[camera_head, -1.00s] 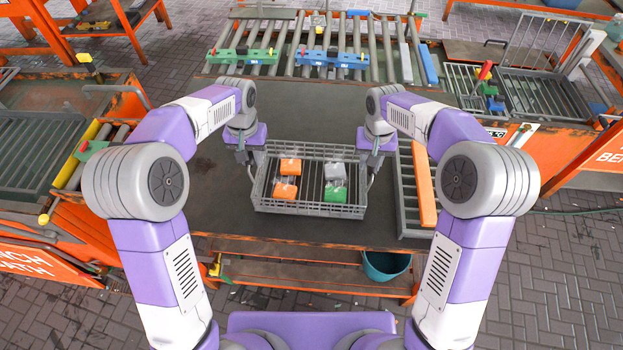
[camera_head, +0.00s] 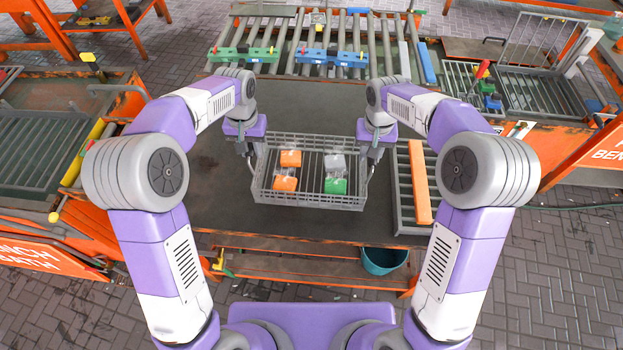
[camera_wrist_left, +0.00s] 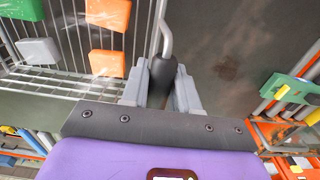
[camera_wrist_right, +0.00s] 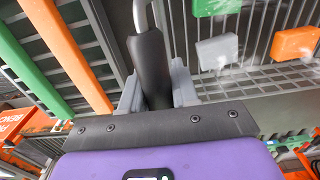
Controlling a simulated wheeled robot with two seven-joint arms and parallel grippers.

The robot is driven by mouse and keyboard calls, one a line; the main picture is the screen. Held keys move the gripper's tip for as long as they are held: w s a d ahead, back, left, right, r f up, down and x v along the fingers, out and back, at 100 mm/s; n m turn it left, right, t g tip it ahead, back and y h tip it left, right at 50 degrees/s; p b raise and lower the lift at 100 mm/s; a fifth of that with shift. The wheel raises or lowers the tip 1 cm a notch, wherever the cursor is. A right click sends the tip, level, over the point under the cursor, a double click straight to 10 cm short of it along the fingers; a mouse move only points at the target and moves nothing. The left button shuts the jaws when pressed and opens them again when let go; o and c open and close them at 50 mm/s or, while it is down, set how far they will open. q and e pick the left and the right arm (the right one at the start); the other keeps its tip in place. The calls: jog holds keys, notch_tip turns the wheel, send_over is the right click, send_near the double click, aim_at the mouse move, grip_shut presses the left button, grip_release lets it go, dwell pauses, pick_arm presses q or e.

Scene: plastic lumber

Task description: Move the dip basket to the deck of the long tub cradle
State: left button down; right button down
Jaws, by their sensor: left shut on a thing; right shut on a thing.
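The dip basket is a grey wire basket (camera_head: 308,201) above the dark bench top in the head view. It holds two orange blocks (camera_head: 290,158), a grey block (camera_head: 335,161) and a green block (camera_head: 336,186). My left gripper (camera_head: 245,148) is shut on its left handle; the dark grip (camera_wrist_left: 162,80) sits between the fingers. My right gripper (camera_head: 374,148) is shut on its right handle, whose dark grip (camera_wrist_right: 150,65) shows in the right wrist view. The basket looks roughly level; its clearance is hard to judge. I cannot tell which rack is the long tub cradle.
A grey slatted rack (camera_head: 404,215) with an orange bar (camera_head: 419,182) stands close right of the basket. A roller conveyor (camera_head: 285,42) with green and blue pieces lies behind. Slatted tubs stand left (camera_head: 38,150) and right (camera_head: 540,92). The bench top (camera_head: 300,105) behind the basket is clear.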

dwell(0.3)
